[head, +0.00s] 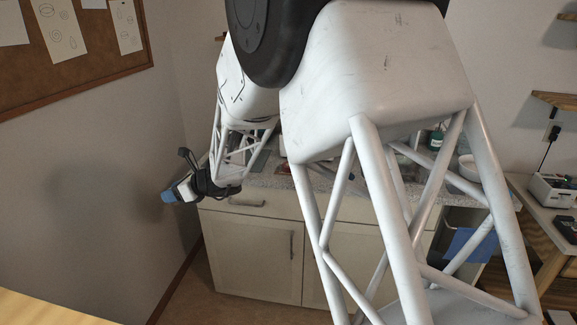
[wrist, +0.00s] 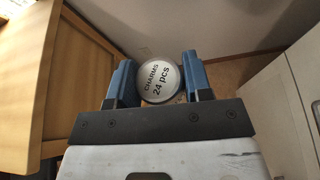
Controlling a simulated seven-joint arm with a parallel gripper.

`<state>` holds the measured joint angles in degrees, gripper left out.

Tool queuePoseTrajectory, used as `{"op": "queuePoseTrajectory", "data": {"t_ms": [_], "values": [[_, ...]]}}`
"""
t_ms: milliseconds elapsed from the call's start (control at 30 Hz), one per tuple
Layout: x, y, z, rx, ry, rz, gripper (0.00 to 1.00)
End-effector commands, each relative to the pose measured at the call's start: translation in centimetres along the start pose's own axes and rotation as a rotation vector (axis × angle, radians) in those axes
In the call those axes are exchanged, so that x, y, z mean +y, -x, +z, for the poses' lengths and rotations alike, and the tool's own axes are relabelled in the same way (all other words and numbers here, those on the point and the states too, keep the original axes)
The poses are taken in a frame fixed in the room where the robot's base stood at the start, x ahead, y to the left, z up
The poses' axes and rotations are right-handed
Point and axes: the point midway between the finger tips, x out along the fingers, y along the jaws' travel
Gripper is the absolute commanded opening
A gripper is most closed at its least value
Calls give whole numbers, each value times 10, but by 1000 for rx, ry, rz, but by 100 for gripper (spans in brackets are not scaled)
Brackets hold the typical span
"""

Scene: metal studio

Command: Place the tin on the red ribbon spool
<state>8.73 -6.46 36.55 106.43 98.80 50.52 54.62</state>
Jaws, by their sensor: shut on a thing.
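The tin (wrist: 158,80) is round, with a pale lid printed "CHARMS 24 pcs". In the wrist view it sits between the two blue fingers of my gripper (wrist: 158,72), which is shut on it. In the head view my gripper (head: 169,195) is at the left, in the air in front of the wall and beside the counter's left end. The tin cannot be made out clearly there. I cannot make out the red ribbon spool in either view; my arm hides much of the counter top.
A speckled counter (head: 262,180) over pale cabinets (head: 245,245) stands behind my arm. A green bottle (head: 436,137) and a white bowl (head: 468,166) are on its right part. A side table (head: 545,225) with a white device (head: 553,190) is farther right. Open floor lies below my gripper.

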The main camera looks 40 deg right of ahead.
Motion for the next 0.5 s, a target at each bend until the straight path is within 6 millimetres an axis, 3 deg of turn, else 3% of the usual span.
{"op": "queuePoseTrajectory", "data": {"t_ms": [500], "values": [[-107, 81, -26, -11, -38, -95, 22]]}}
